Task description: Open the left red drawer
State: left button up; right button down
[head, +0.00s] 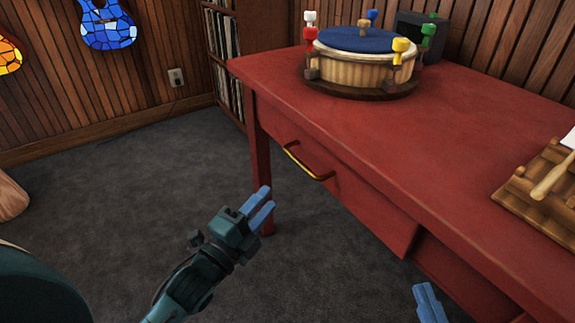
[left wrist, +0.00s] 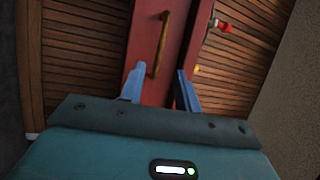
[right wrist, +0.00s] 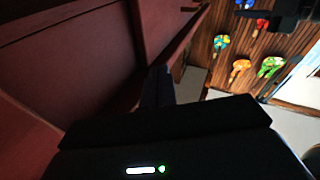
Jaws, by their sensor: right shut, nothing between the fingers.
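The left red drawer (head: 345,192) is in the front of the red desk and has a curved brass-coloured handle (head: 308,163). Its right end shows a step beside the neighbouring front; I cannot tell if the drawer is slightly out. My left gripper (head: 267,207) is open and empty, in front of and below the handle, apart from it. In the left wrist view the handle (left wrist: 160,45) is ahead, between the lines of the two fingers. My right gripper (head: 428,300) is shut and empty near the desk's right front. In the right wrist view, red desk panels (right wrist: 90,60) are close to it.
A round drum-like stand (head: 360,68) with a blue top and coloured pegs is on the desk top (head: 430,130). A wooden rack (head: 545,195) lies at the right edge. A desk leg (head: 259,150) stands behind my left gripper.

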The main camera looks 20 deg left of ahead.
aim_at(299, 160)
pick_arm(q)
jog(key=b+x, duration=0.3)
jog(key=x, duration=0.9)
jog(key=shift+w+r, duration=0.1)
jog(key=shift+w, duration=0.3)
jog(key=shift+w+d, duration=0.1)
jog(key=shift+w, duration=0.05)
jog(key=shift+r, duration=0.1)
pick_arm(e)
jog(key=shift+a+m+y, duration=0.3)
jog(key=shift+a+m, duration=0.05)
jog(key=shift+m, duration=0.05)
jog(key=shift+r, duration=0.1)
pick_arm(q)
jog(key=shift+c, duration=0.5)
jog(key=c, duration=0.6)
grip_shut()
pick_arm(e)
jog(key=shift+w, duration=0.1)
